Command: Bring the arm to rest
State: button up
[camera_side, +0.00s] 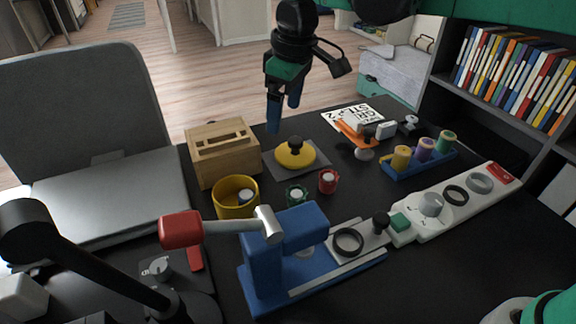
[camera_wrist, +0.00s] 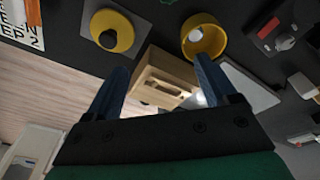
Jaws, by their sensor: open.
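My gripper (camera_side: 284,112) hangs above the black desk, behind the yellow round lid and the wooden box. Its two blue fingers point down and are apart, with nothing seen between them. In the wrist view my gripper (camera_wrist: 160,82) also shows its blue fingers spread wide, with the wooden box (camera_wrist: 163,78) beyond them at a distance. The wooden box (camera_side: 222,165) stands on the desk to the left. The yellow lid with a black knob (camera_side: 296,155) lies on a grey square plate to the right of the box.
A yellow cup (camera_side: 236,204), a blue press-like fixture (camera_side: 265,270), a white panel with dials (camera_side: 455,205) and a blue tray of coloured cylinders (camera_side: 420,166) crowd the desk. A bookshelf (camera_side: 520,75) is at right. The air around my gripper looks free.

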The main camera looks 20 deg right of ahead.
jog(key=s+d+f+m+t, duration=0.3)
jog(key=s+d+m+t, duration=0.2)
jog(key=s+d, duration=0.9)
jog(key=d+m, duration=0.2)
jog(key=m, duration=0.1)
jog(key=shift+s+d+h, duration=0.15)
jog(key=shift+h, duration=0.25)
jog(key=shift+f, duration=0.1)
dwell(0.4)
